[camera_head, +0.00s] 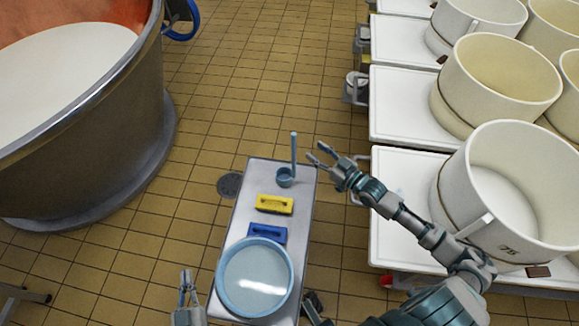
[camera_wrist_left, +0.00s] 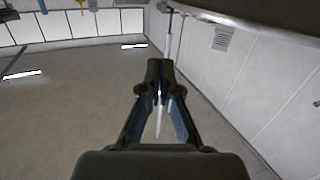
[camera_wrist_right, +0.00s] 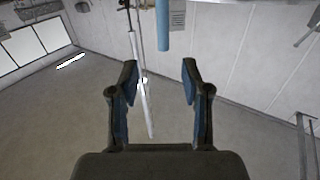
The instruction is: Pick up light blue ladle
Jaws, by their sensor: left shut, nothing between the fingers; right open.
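The light blue ladle (camera_head: 285,178) stands at the far end of a narrow grey table (camera_head: 236,188), with its cup on the tabletop and its handle upright. My right gripper (camera_head: 317,153) is open just right of the handle, apart from it. In the right wrist view, a light blue bar that looks like the handle (camera_wrist_right: 162,28) shows beyond the open fingertips (camera_wrist_right: 158,68), roughly between them. My left gripper (camera_head: 187,276) is shut and empty, low at the left of the table; its closed fingers also show in the left wrist view (camera_wrist_left: 160,75).
A yellow block (camera_head: 275,204), a blue block (camera_head: 267,234) and a round blue-rimmed bowl (camera_head: 219,283) are on the table nearer me. A large copper vat (camera_head: 120,130) stands at left. White tables (camera_head: 401,170) with cream tubs (camera_head: 507,240) are at right. Tiled floor lies between.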

